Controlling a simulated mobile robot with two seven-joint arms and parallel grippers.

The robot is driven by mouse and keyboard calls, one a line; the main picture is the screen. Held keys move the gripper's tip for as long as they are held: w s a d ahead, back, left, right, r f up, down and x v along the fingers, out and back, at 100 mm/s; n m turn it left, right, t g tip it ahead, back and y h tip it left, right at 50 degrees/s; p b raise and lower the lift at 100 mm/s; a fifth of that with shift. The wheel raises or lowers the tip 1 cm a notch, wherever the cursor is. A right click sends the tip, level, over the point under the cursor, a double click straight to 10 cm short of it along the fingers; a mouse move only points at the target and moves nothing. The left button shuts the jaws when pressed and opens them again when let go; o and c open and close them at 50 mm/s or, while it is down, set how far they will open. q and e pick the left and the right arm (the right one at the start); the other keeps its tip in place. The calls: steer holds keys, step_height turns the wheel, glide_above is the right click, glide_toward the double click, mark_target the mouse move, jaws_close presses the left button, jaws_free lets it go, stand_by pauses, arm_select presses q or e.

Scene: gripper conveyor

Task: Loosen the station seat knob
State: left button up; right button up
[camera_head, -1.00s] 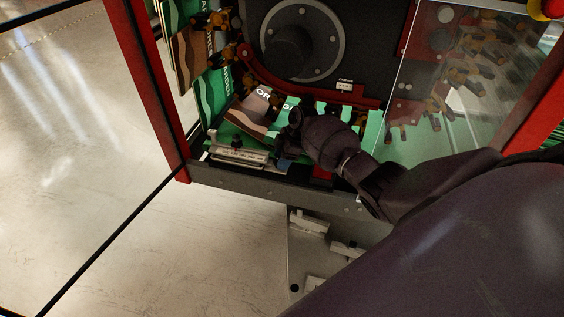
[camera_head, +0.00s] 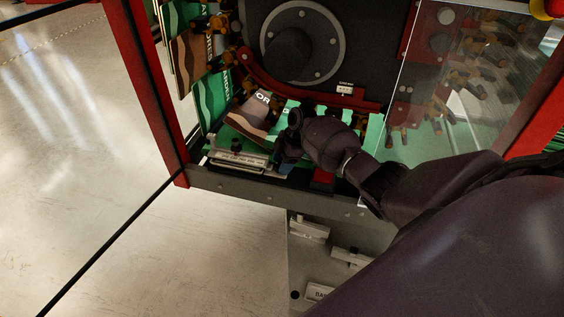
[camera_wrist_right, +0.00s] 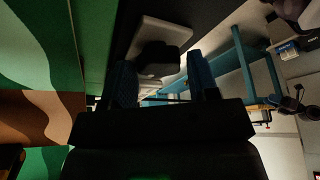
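A small black knob (camera_head: 236,145) stands on a silver seat bar with markings (camera_head: 241,159) at the front left of the machine. My right gripper (camera_head: 283,156) is just right of this bar, low over the green bags, its fingers mostly hidden by the wrist. In the right wrist view its two blue-padded fingers (camera_wrist_right: 163,84) are apart. A black knob (camera_wrist_right: 158,58) on a pale plate (camera_wrist_right: 165,34) shows ahead between them, with visible space to the right finger. I cannot tell whether either finger touches it. My left gripper is not in view.
Green and brown bags (camera_head: 252,112) hang along the red curved guide (camera_head: 262,72). A clear panel (camera_head: 420,110) stands to the right, before several brown grippers. A red post (camera_head: 150,90) is at left. Below the front rail (camera_head: 270,192) are pale brackets (camera_head: 309,228). Floor at left is clear.

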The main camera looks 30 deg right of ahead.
steer(key=m+p, duration=0.1)
steer(key=m+t+p, duration=0.1)
steer(key=shift+s+a+r+m+p, duration=0.1)
steer(key=shift+a+r+m+p, duration=0.1)
steer(key=shift+m+p, duration=0.2)
steer(key=m+t+p, duration=0.1)
steer(key=m, duration=0.2)
steer(key=shift+f+h+p, duration=0.1)
steer(key=shift+h+p, duration=0.3)
steer(key=m+h+p, duration=0.1)
steer(key=m, duration=0.2)
steer(key=shift+s+t, duration=0.1)
steer(key=shift+t, duration=0.3)
steer(key=m+h, duration=0.1)
steer(key=m, duration=0.3)
steer(key=shift+a+f+m+t+h, duration=0.1)
steer(key=shift+a+m+t+h, duration=0.1)
steer(key=shift+m+t+h, duration=0.15)
steer(key=a+v, duration=0.1)
steer(key=v, duration=1)
steer(key=s+f+t+h+b, duration=0.2)
steer(key=s+f+t, duration=0.1)
steer(key=s+f, duration=0.7)
steer(key=s+a+t, duration=0.3)
steer(key=s+a, duration=0.6)
steer(key=s, duration=0.5)
steer(key=shift+s+f+t+y+b, duration=0.25)
steer(key=shift+t+y+b, duration=0.1)
steer(key=shift+y+b, duration=0.1)
